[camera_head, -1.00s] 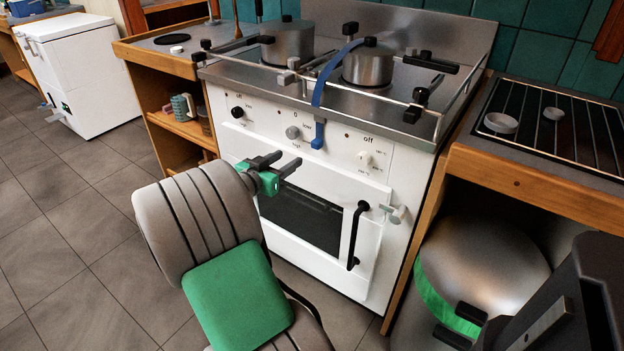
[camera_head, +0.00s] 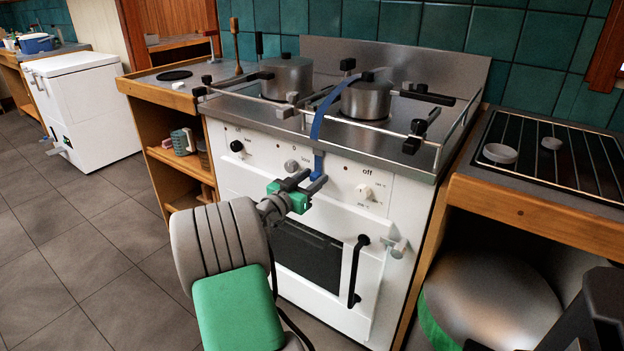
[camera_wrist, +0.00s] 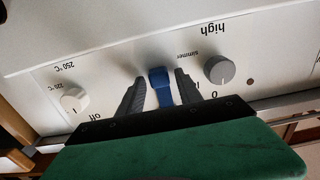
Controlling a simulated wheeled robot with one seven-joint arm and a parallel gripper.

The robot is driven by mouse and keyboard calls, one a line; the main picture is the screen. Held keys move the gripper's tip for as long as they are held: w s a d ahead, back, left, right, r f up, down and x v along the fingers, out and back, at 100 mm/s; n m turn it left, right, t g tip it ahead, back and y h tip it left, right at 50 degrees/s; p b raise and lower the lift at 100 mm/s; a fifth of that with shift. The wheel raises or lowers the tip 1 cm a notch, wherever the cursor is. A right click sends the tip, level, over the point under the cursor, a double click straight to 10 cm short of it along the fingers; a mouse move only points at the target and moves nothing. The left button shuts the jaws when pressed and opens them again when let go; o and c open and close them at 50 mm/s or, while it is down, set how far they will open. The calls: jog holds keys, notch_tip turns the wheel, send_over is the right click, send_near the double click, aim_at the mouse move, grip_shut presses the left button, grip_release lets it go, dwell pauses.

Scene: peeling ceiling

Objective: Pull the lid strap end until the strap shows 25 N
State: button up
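The blue strap (camera_head: 320,122) runs from the lid of the right pot (camera_head: 367,100), over the stove's front rail, and hangs down in front of the control panel. In the wrist view its blue end (camera_wrist: 161,88) lies between my two fingers, with a gap on each side. My gripper (camera_head: 313,179) is open around the strap end, in front of the white panel. It also shows in the wrist view (camera_wrist: 159,93). No force reading on the strap can be made out.
Knobs (camera_head: 364,191) sit on the panel close to my gripper. The oven door has a black vertical handle (camera_head: 356,270). A second pot (camera_head: 287,77) stands at the left on the hob. A worktop with a grill (camera_head: 550,150) is at the right. Tiled floor is free at the left.

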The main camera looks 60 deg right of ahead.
grip_shut()
jog(key=shift+f, duration=0.15)
dwell(1.0)
